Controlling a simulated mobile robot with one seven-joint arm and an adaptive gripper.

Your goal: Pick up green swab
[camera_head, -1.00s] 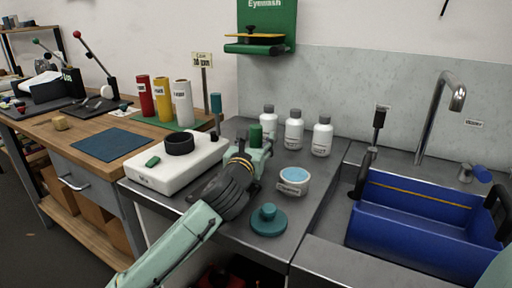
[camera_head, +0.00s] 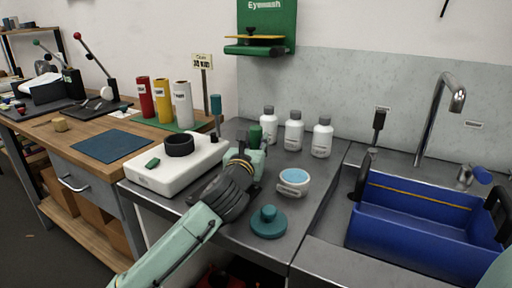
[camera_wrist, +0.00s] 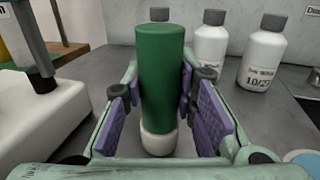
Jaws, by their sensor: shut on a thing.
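The green swab (camera_wrist: 161,75) is a thick green cylinder with a rounded white lower end. It stands upright between the purple pads of my gripper (camera_wrist: 160,98) in the wrist view. My gripper is shut on it, with one pad on each side. In the head view the swab's green top (camera_head: 255,135) shows above my gripper (camera_head: 257,154), over the grey counter. My gripper hides its lower part there.
A white device with a black ring (camera_head: 180,145) is left of my gripper. Several white bottles (camera_head: 293,130) stand behind. A small blue-topped jar (camera_head: 293,181) and a teal lid (camera_head: 268,222) are to the right and front. A blue tub (camera_head: 412,232) sits in the sink.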

